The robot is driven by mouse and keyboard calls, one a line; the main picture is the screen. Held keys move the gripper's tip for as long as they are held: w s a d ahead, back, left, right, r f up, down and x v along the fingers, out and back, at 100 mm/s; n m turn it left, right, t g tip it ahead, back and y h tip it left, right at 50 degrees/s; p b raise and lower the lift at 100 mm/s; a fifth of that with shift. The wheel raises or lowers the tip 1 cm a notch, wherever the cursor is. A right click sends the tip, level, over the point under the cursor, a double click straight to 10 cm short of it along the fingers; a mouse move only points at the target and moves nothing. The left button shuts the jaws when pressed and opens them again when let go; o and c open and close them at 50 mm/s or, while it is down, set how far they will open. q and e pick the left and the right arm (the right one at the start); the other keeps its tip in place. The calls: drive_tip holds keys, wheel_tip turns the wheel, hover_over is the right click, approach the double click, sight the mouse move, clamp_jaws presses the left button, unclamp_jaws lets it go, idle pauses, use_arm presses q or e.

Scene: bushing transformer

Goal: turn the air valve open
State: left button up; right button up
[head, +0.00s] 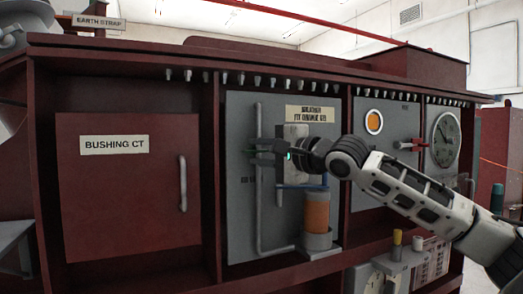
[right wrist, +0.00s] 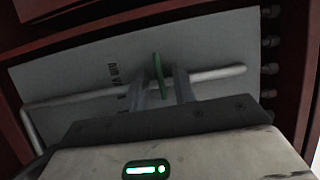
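The air valve's green handle (right wrist: 158,75) shows in the right wrist view in front of a pale grey pipe. In the head view only a small green bit (head: 248,151) shows at the gripper's tips. My right gripper (head: 258,152) reaches in from the right, its two fingers pointing left and apart. In the right wrist view the fingers (right wrist: 163,90) stand on either side of the green handle, with a gap visible beside it. Whether either finger touches it I cannot tell. The valve's body is mostly hidden. My left gripper is not in view.
A grey panel (head: 240,115) carries a vertical pipe (head: 259,215), a box (head: 295,131) and an orange-filled cylinder (head: 316,212) close below my right gripper. A BUSHING CT door (head: 125,205) is to the left.

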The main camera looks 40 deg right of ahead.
clamp_jaws()
